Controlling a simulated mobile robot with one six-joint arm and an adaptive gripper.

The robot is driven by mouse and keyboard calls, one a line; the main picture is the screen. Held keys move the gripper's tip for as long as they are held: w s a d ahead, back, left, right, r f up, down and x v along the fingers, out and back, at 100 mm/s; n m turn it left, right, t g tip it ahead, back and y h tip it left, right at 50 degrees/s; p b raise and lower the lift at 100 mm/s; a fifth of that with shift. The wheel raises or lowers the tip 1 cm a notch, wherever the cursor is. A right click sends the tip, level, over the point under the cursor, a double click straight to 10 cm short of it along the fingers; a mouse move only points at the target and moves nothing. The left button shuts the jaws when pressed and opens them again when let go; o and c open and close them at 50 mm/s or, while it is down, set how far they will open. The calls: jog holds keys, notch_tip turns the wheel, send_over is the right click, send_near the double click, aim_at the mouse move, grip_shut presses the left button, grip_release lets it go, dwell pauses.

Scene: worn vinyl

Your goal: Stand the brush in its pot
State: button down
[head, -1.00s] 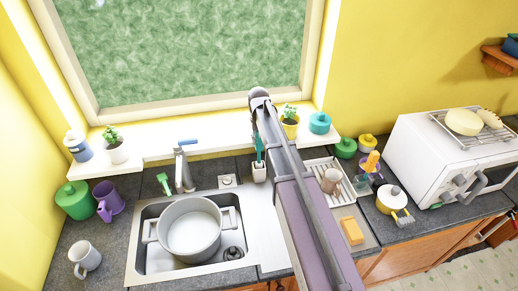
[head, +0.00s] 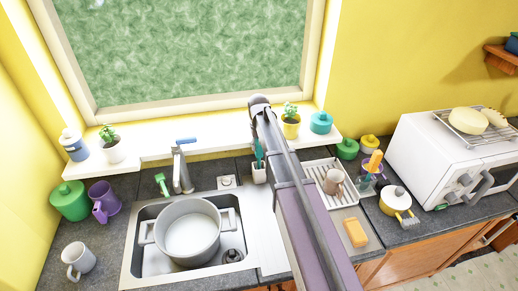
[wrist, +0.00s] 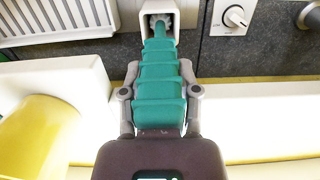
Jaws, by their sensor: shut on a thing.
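The brush has a ribbed teal handle (wrist: 160,75), seen large in the middle of the wrist view. My gripper (wrist: 160,95) is shut on the handle, with a finger on each side. The far end of the brush is at the square mouth of the white pot (wrist: 188,12) and seems to enter it; how deep is hidden. In the head view the teal brush (head: 258,150) shows upright just left of my arm, right above the white pot (head: 259,174), behind the sink's right side.
A sink (head: 150,268) with a large pan (head: 192,232) lies left of the pot. A white drying rack (head: 318,172) with a mug is on the right. The windowsill (head: 215,143) behind holds a yellow plant pot (head: 291,128), close to my arm.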

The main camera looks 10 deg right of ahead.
jog(key=shift+f, duration=0.2)
jog(key=shift+c, duration=1.7)
grip_release()
jog(key=shift+r, duration=0.2)
jog(key=r+p, duration=1.2)
jog(key=shift+w, duration=0.3)
jog(key=shift+s, duration=0.1)
jog(key=s, duration=2.4)
jog(key=shift+s+t, duration=0.3)
jog(key=shift+s, duration=0.05)
jog(key=shift+d, duration=0.1)
notch_tip(320, 180, down, 20)
jog(key=b, duration=2)
jog(key=shift+f, duration=0.15)
